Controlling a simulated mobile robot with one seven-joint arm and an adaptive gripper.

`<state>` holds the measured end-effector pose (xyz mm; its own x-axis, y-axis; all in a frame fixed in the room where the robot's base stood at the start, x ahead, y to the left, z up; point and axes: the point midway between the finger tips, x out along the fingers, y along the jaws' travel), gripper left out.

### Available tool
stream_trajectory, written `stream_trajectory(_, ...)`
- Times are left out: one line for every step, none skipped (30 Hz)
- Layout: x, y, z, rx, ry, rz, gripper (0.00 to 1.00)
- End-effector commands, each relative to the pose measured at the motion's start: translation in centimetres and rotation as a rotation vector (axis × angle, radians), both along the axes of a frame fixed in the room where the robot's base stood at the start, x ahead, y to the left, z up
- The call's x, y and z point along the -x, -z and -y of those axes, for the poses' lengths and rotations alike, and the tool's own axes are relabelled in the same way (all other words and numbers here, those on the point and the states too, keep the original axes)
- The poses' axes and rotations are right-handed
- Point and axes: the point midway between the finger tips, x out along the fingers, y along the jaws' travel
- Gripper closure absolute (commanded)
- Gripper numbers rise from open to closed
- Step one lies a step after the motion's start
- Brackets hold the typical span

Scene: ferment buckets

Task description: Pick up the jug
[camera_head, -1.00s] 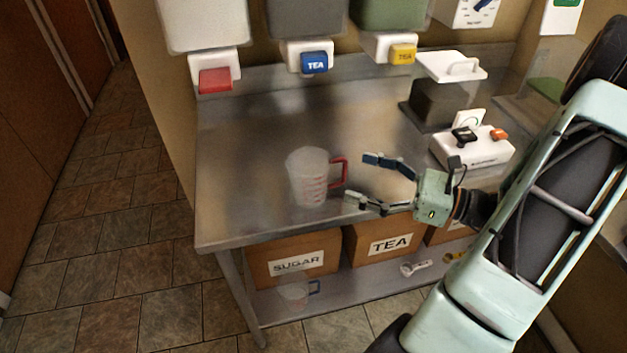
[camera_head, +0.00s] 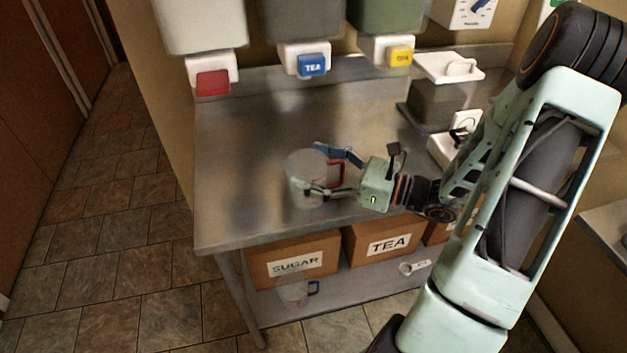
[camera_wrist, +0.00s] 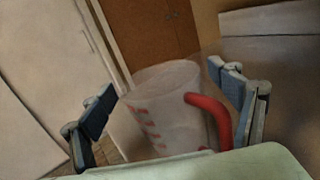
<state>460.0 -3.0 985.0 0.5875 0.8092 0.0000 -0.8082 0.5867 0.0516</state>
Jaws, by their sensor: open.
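The jug (camera_head: 300,168) is a clear measuring jug with red marks and a red handle, standing upright on the steel counter. My gripper (camera_head: 312,168) is open at the jug, with its fingers around the handle side and overlapping the jug's right part in the head view. In the wrist view the jug (camera_wrist: 168,112) sits between the two open fingers of my gripper (camera_wrist: 168,100), its red handle near the right finger. I cannot tell whether a finger touches it. The jug's lower part is hidden by my gripper body in the wrist view.
The steel counter (camera_head: 240,200) is clear left of the jug. Dispensers with red, blue (camera_head: 312,65) and yellow taps hang at the back. A dark container with a white lid (camera_head: 448,66) stands right. Boxes marked SUGAR (camera_head: 295,262) and TEA, and a blue-handled jug (camera_head: 295,292), are on the lower shelf.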

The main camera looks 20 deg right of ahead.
Motion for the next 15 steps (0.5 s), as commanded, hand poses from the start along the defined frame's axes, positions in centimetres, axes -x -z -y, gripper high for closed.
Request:
stream_trajectory(0.01, 0.01, 0.01, 0.0, 0.0, 0.0, 0.17)
stream_trajectory(0.01, 0.01, 0.02, 0.0, 0.0, 0.0, 0.17)
stream_trajectory(0.02, 0.01, 0.02, 0.0, 0.0, 0.0, 0.17)
stream_trajectory(0.01, 0.01, 0.03, 0.0, 0.0, 0.0, 0.2)
stream_trajectory(0.02, 0.01, 0.04, 0.0, 0.0, 0.0, 0.23)
stream_trajectory(0.02, 0.01, 0.04, 0.0, 0.0, 0.0, 0.28)
stream_trajectory(0.02, 0.01, 0.04, 0.0, 0.0, 0.0, 0.31)
stream_trajectory(0.02, 0.01, 0.05, 0.0, 0.0, 0.0, 0.34)
stream_trajectory(0.01, 0.01, 0.05, 0.0, 0.0, 0.0, 0.39)
stream_trajectory(0.01, 0.0, 0.05, 0.0, 0.0, 0.0, 0.42)
stream_trajectory(0.02, 0.0, 0.06, 0.0, 0.0, 0.0, 0.45)
stream_trajectory(0.02, 0.0, 0.06, 0.0, 0.0, 0.0, 0.5)
stream_trajectory(0.02, 0.0, 0.06, 0.0, 0.0, 0.0, 0.53)
stream_trajectory(0.02, 0.0, 0.06, 0.0, 0.0, 0.0, 0.56)
stream_trajectory(0.02, 0.0, 0.06, 0.0, 0.0, 0.0, 0.61)
